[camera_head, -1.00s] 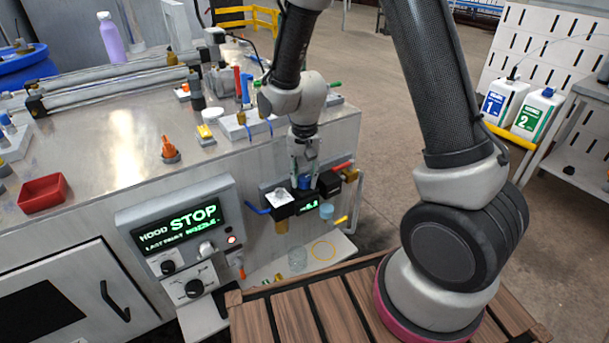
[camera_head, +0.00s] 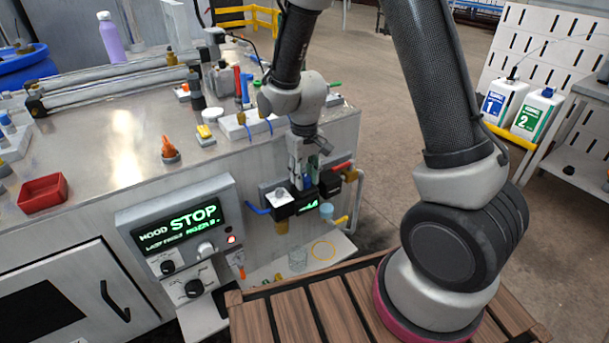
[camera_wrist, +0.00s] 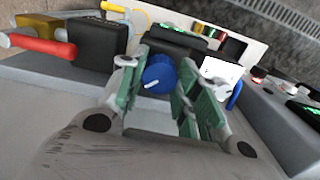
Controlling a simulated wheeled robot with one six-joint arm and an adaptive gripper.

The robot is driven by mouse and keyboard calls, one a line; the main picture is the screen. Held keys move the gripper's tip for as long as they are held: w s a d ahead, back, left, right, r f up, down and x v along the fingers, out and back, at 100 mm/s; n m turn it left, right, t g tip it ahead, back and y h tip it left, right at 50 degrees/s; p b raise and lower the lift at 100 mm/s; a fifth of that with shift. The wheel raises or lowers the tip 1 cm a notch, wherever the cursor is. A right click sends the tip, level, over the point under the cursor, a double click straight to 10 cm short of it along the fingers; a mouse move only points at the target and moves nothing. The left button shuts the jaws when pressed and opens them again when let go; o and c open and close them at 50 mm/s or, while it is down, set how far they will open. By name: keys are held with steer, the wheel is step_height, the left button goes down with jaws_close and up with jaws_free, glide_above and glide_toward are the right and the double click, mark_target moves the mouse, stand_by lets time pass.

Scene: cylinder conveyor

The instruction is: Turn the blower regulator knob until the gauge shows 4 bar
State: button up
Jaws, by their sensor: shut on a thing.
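The blue regulator knob (camera_wrist: 157,74) with a white pointer line sits between the green finger pads of my gripper (camera_wrist: 160,85) in the wrist view. My gripper is shut on the knob. In the head view my gripper (camera_head: 304,178) points down at the regulator on the bench's front side, with a little blue of the knob (camera_head: 307,183) showing between the fingers. The gauge is a black box with a green lit display (camera_head: 308,207) below the knob. Its digits are too small and blurred to read surely. In the wrist view its face is seen edge-on.
A red-handled valve (camera_head: 342,167) and black block stand close right of my gripper. A control panel (camera_head: 180,226) reading STOP is further left.

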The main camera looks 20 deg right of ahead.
mark_target(305, 178)
steer(key=shift+n, duration=0.9)
steer(key=o, duration=1)
step_height(305, 178, up, 12)
steer(key=shift+s, duration=0.1)
